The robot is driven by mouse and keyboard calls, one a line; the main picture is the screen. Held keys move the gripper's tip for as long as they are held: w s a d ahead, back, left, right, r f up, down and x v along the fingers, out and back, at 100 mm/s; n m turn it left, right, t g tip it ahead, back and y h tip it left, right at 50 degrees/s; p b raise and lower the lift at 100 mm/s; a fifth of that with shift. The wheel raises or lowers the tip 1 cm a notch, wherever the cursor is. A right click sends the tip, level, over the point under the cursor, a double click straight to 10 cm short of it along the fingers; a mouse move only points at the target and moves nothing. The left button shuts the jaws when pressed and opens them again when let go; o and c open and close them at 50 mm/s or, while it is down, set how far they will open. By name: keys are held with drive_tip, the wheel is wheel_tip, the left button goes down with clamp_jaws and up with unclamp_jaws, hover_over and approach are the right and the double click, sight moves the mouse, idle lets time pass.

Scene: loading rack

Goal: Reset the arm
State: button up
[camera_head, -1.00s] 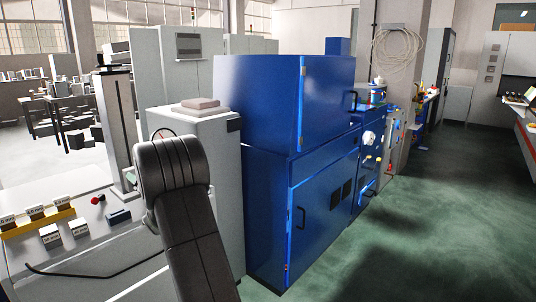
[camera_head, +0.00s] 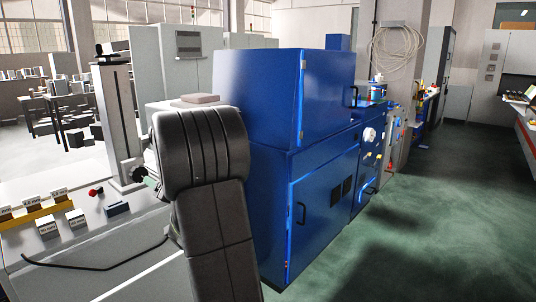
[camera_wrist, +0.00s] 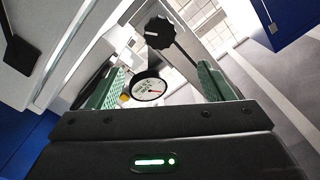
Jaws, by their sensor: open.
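My arm (camera_head: 212,220) is dark grey and rises at the bottom centre of the head view, in front of the bench and a grey cabinet. I cannot tell how far these are from the fingers.
A measuring stand (camera_head: 117,125) with a tall column stands on the bench left of my arm. A large blue cabinet (camera_head: 270,100) stands to the right. Green floor (camera_head: 440,220) is open further right.

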sight(140, 173)
drive_tip(key=p+x, duration=0.3)
drive_tip(key=x, duration=1)
drive_tip(key=shift+w+a, duration=0.2)
drive_tip(key=shift+a, duration=0.05)
drive_tip(key=shift+w+f+n, duration=0.1)
drive_tip(key=shift+n, duration=1)
drive_tip(key=shift+n+b, duration=0.3)
drive_tip(key=shift+n, duration=0.5)
drive_tip(key=n, duration=0.6)
drive_tip(key=shift+s+a, duration=0.15)
drive_tip(key=shift+s, duration=0.15)
drive_tip(key=b+v, duration=0.2)
drive_tip(key=v, duration=0.8)
